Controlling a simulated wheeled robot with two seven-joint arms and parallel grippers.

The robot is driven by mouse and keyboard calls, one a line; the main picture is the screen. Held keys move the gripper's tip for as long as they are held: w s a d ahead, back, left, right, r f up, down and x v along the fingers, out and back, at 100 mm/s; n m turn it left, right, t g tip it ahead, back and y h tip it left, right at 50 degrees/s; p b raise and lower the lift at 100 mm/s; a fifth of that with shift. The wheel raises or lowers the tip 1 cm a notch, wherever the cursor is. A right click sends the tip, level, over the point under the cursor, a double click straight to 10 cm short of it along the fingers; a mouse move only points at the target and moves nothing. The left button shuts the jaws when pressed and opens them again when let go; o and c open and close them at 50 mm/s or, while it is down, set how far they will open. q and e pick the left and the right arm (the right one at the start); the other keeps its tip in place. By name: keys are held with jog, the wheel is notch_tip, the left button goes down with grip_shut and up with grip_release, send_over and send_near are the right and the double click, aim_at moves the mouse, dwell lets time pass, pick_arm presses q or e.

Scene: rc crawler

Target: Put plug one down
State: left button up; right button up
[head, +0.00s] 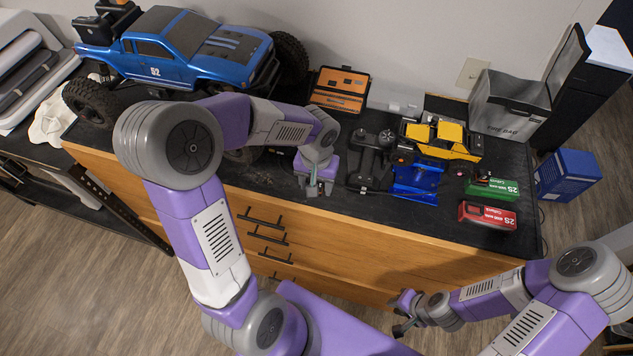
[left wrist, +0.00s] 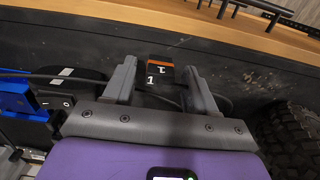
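Plug one (left wrist: 160,72), a small black block with an orange stripe and the numeral 1, shows in the left wrist view. It sits between the fingers of my left gripper (left wrist: 160,82), with a visible gap on each side, over the black worktop (left wrist: 75,38). Whether it rests on the worktop is hard to tell. A dark cable runs near it. In the head view my left gripper (head: 316,183) points down near the worktop's front edge, and I cannot make out the plug there. My right gripper (head: 398,314) is empty, fingers apart, in front of the drawers.
A blue truck (head: 185,50) stands at the back left. An orange tool case (head: 340,88), a dark controller (head: 370,155), a yellow crawler (head: 440,138), a green battery box (head: 492,188), a red battery box (head: 487,215) and a grey bag (head: 508,105) crowd the middle and right.

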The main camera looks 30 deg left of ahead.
pick_arm(q)
jog(key=shift+r, duration=0.2)
notch_tip(320, 180, up, 12)
jog(key=p, duration=0.1)
dwell(0.4)
dwell(0.4)
